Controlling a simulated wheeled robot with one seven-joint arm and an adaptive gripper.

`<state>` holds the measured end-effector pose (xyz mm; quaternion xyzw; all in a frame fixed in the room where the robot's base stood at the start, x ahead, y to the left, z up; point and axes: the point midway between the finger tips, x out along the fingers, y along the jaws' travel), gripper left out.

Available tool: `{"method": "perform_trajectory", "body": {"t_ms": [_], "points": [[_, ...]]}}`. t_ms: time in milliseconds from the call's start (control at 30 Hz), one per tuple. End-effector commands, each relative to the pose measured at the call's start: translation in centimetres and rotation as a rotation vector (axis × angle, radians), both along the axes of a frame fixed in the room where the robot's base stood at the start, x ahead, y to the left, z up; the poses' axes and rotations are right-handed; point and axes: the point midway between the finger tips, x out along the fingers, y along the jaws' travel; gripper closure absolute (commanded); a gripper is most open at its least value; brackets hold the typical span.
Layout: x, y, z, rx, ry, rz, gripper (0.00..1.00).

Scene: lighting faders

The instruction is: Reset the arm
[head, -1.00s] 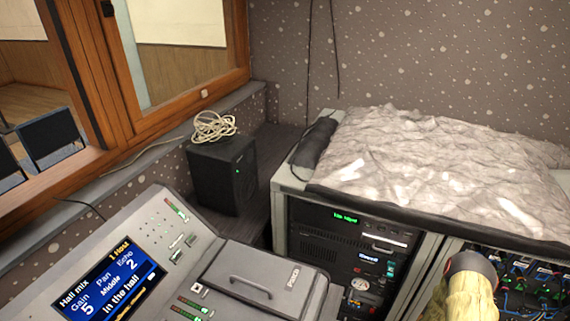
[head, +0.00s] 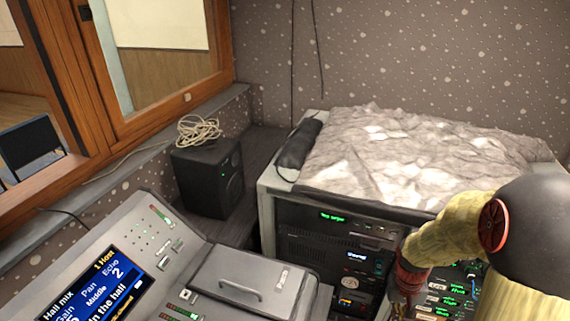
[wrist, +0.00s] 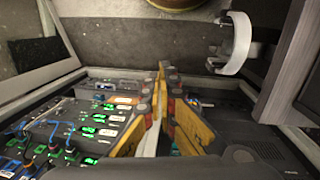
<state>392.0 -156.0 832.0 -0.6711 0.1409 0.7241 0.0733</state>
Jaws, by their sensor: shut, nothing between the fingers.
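My gripper (wrist: 166,75) shows in the middle of the wrist view. Its yellow fingers are together, with nothing between them. They are over a rack opening, between a bank of green-lit modules (wrist: 100,128) on the left and a dark grey panel (wrist: 240,140) on the right. I cannot tell whether the fingers touch anything. In the head view my arm, with its yellow covering and dark grey joint, reaches in at the lower right in front of the equipment rack (head: 335,250). The fingertips are not clear there.
The mixing console (head: 150,245) with a lit screen (head: 98,285) fills the lower left. A black speaker (head: 208,178) with a coiled cable (head: 198,130) on it stands behind. A crumpled grey cover (head: 400,155) lies on the rack. A white handle (wrist: 236,44) juts out near my gripper.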

Motion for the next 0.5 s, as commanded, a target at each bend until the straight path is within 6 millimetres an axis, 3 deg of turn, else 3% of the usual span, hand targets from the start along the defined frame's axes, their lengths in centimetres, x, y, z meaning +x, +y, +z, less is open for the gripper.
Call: {"method": "perform_trajectory", "body": {"t_ms": [33, 200, 500], "points": [[-0.6, 1.0, 2.1, 0.003, -0.008, 0.022, 1.00], [-3.2, 4.4, 7.9, 0.025, -0.026, 0.084, 1.00], [-7.1, 9.9, 16.0, 0.048, -0.157, 0.154, 1.00]]}}
